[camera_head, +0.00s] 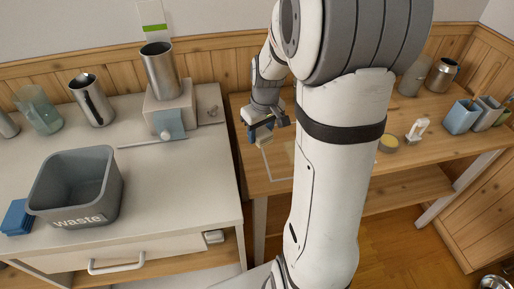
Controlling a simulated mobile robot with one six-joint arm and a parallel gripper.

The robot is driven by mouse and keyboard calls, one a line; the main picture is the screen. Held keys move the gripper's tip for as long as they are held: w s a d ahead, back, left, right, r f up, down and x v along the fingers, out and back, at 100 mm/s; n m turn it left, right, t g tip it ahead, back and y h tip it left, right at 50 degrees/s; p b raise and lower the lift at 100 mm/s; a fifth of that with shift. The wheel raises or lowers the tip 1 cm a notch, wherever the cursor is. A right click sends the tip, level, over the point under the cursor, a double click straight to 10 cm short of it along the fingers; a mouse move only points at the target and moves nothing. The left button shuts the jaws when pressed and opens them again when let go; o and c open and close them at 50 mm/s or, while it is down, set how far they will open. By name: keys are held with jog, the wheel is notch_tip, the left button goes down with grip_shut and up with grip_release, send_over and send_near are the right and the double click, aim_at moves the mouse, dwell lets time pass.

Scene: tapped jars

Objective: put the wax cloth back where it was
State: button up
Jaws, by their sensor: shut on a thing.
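My gripper (261,126) is over the left end of the wooden table (400,162), pointing down. It is shut on a small pale cream piece (264,139), which looks like the wax cloth; it is too small here to be sure. The piece is by the left side of a pale outlined square (281,161) on the table. I cannot tell whether it touches the table. My arm hides part of the table right of the square.
A metal jar (159,70) stands on a white block (170,103) with a light blue piece (170,124) at its front. A grey waste bin (76,185) and a blue block (17,217) are at left.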

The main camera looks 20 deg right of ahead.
aim_at(263, 134)
notch_tip(263, 134, down, 10)
jog(key=shift+s+r+b, duration=0.1)
jog(key=shift+r+b, duration=0.05)
jog(key=shift+b, duration=0.15)
jog(key=o, duration=1)
jog(key=shift+c, duration=0.2)
jog(key=shift+r, duration=0.1)
jog(key=r, duration=0.3)
jog(key=s+r, duration=0.1)
jog(key=r, duration=0.3)
jog(key=r+p, duration=0.1)
jog(key=r, duration=0.3)
jog(key=shift+s+d, duration=0.15)
jog(key=shift+d, duration=0.05)
jog(key=shift+s+a+r, duration=0.15)
jog(key=shift+s+r, duration=0.05)
jog(key=shift+r, duration=0.45)
jog(key=s+a+r+m, duration=0.1)
jog(key=s+a+r, duration=0.2)
jog(key=s, duration=0.4)
jog(key=s+a+r+m+t, duration=0.1)
jog(key=s+a+r, duration=0.2)
jog(key=s+a, duration=0.3)
jog(key=shift+s, duration=0.85)
